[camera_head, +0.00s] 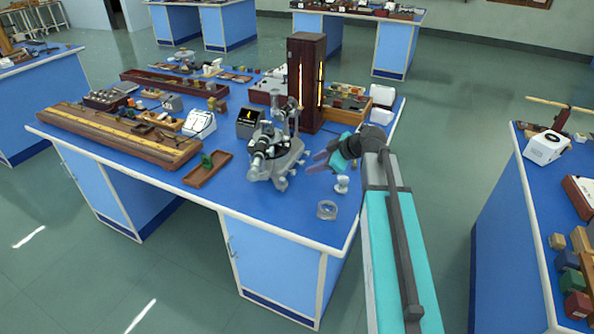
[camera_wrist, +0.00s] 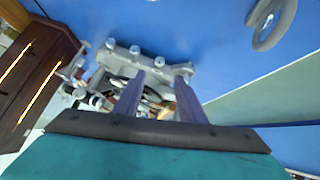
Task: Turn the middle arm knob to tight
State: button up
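The grey spectrometer (camera_head: 272,158) stands on the blue bench, left of my gripper. In the wrist view its body (camera_wrist: 125,60) is upside down, with a row of three small round knobs along its edge; the centre knob of that row (camera_wrist: 135,50) shows clearly. I cannot tell for sure that it is the middle arm knob, nor how tight it is. My gripper (camera_head: 317,161) is just right of the spectrometer. In the wrist view the purple fingers of my gripper (camera_wrist: 157,80) are apart, with no knob visibly held between them. The fingers partly hide the spectrometer.
A tall dark wooden lamp housing (camera_head: 307,80) with glowing slits stands behind the spectrometer. A clear glass piece (camera_head: 327,210) and a small white item (camera_head: 342,184) are near the bench's right edge. A wooden tray (camera_head: 208,169) lies left. The bench front is clear.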

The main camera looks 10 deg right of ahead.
aim_at(295, 172)
jog(key=p+x, duration=0.2)
jog(key=x, duration=0.9)
grip_shut()
